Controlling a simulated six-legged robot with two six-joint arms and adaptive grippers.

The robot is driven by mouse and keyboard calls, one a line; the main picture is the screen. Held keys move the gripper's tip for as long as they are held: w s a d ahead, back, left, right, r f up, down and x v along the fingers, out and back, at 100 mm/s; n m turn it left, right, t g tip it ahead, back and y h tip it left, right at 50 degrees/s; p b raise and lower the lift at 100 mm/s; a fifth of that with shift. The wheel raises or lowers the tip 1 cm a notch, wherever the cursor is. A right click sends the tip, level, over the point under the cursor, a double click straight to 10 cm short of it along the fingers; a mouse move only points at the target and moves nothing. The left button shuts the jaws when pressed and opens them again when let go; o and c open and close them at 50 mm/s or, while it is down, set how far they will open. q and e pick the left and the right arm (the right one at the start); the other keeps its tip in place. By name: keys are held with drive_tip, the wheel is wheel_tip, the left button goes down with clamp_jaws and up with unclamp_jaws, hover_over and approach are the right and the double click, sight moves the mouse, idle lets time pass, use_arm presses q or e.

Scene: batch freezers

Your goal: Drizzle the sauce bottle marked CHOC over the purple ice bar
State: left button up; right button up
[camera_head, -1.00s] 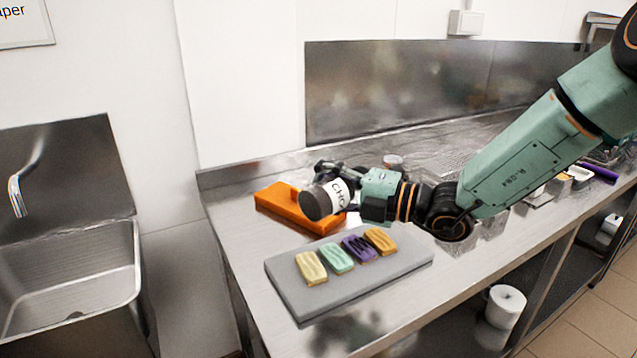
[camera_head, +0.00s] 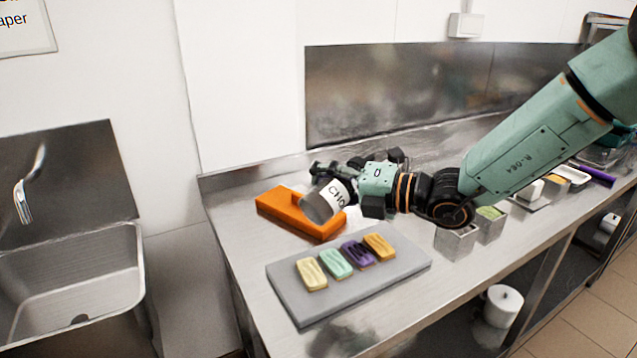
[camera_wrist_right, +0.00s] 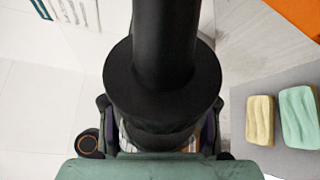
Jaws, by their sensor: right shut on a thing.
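The sauce bottle (camera_head: 318,206) is dark with a white label whose visible letters read "CHO". My right gripper (camera_head: 349,187) is shut on it and holds it tipped over, above the back of the grey slab. In the right wrist view the dark bottle (camera_wrist_right: 163,75) fills the middle. The purple ice bar (camera_head: 358,253) lies on the grey slab (camera_head: 330,308), third from the left, with dark streaks on top. The bottle is behind and left of it, apart from it. The bottle's nozzle cannot be made out. My left gripper is not in view.
Yellow (camera_head: 311,274), mint (camera_head: 336,264) and orange (camera_head: 379,246) bars share the slab. Metal tubs (camera_head: 456,243) stand at right below my arm. A sink (camera_head: 75,275) is at left. The counter's left front is clear.

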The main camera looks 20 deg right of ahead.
drive_tip(key=shift+r+n+h, duration=0.3)
drive_tip(key=shift+r+n, duration=0.2)
drive_tip(key=shift+p, duration=0.3)
drive_tip(key=shift+r+n+h+b, duration=0.3)
drive_tip(key=shift+r+n+h, duration=0.8)
drive_tip(key=shift+n, duration=0.7)
drive_tip(key=shift+r, duration=0.1)
drive_tip(key=shift+r+n+t+h+b, duration=0.1)
drive_tip(key=shift+r+n+h+b, duration=0.35)
drive_tip(key=shift+n+b, duration=0.55)
drive_tip(key=shift+r+n+t+h+b, duration=0.1)
drive_tip(key=shift+r+n+h+b, duration=0.15)
drive_tip(key=shift+n+h+b, duration=0.55)
drive_tip(key=shift+r+n+t+h+b, duration=0.1)
drive_tip(key=shift+r+n+h+b, duration=0.3)
drive_tip(key=shift+n+b, duration=0.7)
